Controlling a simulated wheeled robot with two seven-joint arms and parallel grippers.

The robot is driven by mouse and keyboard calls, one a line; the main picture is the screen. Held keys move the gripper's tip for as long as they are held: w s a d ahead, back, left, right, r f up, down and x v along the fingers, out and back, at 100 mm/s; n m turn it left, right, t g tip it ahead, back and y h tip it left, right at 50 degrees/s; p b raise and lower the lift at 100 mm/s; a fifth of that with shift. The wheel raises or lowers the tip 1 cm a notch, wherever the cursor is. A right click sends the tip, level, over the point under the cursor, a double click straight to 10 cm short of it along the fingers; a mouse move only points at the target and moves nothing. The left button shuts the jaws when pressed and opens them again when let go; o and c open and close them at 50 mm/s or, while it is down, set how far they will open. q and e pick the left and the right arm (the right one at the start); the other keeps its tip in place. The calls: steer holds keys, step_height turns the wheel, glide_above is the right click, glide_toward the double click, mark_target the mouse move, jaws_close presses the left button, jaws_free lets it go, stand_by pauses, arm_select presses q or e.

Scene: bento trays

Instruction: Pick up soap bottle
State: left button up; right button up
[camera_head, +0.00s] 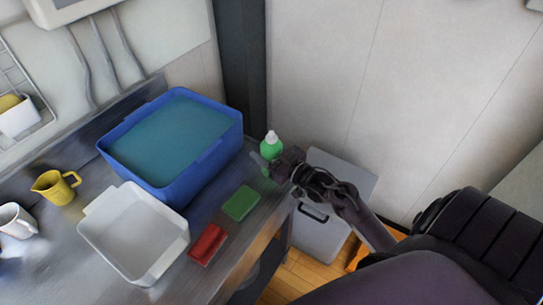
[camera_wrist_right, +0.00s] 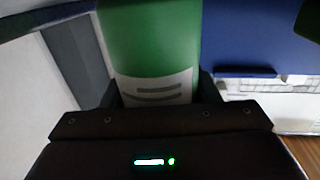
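The soap bottle (camera_head: 271,147) is green with a white cap and a pale label. It is upright at the far right corner of the metal counter. In the right wrist view the bottle (camera_wrist_right: 150,45) fills the space between my right gripper's dark fingers, which press close on both sides near the label. In the head view my right gripper (camera_head: 270,165) reaches the bottle from the right and hides part of its lower body. I cannot tell whether the bottle's base touches the counter. My left gripper is not in view.
A blue tub (camera_head: 213,150) of water stands left of the bottle. A white basin (camera_head: 165,262), green sponge (camera_head: 241,203), red sponge (camera_head: 208,244), yellow jug (camera_head: 56,187) and white mug (camera_head: 17,220) are on the counter. A grey bin (camera_head: 318,240) stands right of it.

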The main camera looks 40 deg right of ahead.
steer(key=c, duration=0.6)
steer(key=shift+r, duration=0.2)
